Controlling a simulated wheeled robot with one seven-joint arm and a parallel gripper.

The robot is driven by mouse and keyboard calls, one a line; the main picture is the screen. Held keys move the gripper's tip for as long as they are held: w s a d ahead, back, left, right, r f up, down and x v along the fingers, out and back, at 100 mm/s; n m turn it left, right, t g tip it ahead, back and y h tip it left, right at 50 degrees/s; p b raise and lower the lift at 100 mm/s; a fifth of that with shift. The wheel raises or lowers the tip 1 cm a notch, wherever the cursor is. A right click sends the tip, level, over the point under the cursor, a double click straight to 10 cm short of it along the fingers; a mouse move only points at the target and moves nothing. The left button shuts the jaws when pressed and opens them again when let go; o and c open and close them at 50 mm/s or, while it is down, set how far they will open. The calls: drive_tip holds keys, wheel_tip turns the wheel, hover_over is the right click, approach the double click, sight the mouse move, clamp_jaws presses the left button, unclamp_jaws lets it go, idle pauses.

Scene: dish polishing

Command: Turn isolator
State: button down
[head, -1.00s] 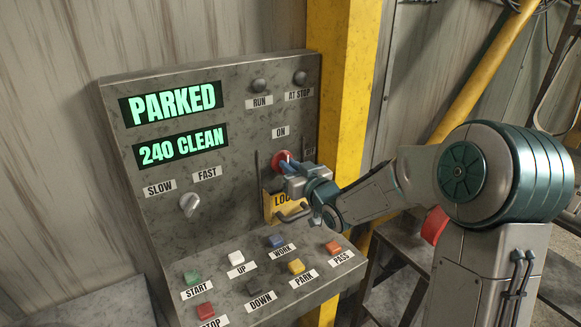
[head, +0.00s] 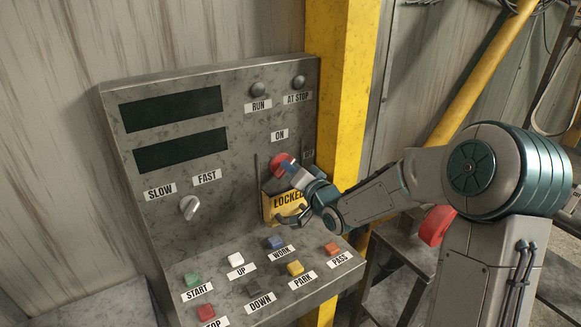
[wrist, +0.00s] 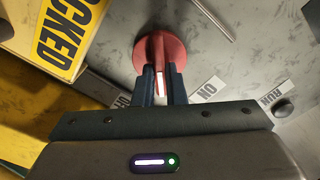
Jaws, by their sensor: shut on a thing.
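The isolator is a red round knob (head: 279,160) on the grey panel, below the ON label (head: 279,134). In the wrist view the red knob (wrist: 162,52) shows with a pale mark on its grip. My gripper (wrist: 162,90) is shut on that grip, one finger on each side. In the head view my gripper (head: 288,168) covers part of the knob. A yellow box marked LOCKED (head: 288,203) hangs just below the knob, partly behind my gripper. The two displays, upper (head: 171,108) and lower (head: 181,150), are dark.
A SLOW/FAST selector (head: 189,206) is at the panel's left. Several push buttons, among them a yellow PARK button (head: 295,267), lie on the sloping ledge below my gripper. A yellow post (head: 345,110) stands right behind the panel.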

drive_tip(key=shift+f+m+p, duration=0.15)
drive_tip(key=shift+m+p, duration=0.65)
drive_tip(key=shift+m, duration=1.3)
drive_tip(key=shift+f+m+p, duration=0.15)
drive_tip(key=shift+m+p, duration=0.65)
drive_tip(key=shift+m, duration=1.3)
drive_tip(key=c, duration=1.5)
unclamp_jaws()
drive_tip(key=shift+d, duration=0.15)
drive_tip(key=b+v, duration=0.1)
drive_tip(key=v, duration=1.2)
drive_tip(key=shift+s+d, duration=0.15)
drive_tip(key=shift+s, duration=0.15)
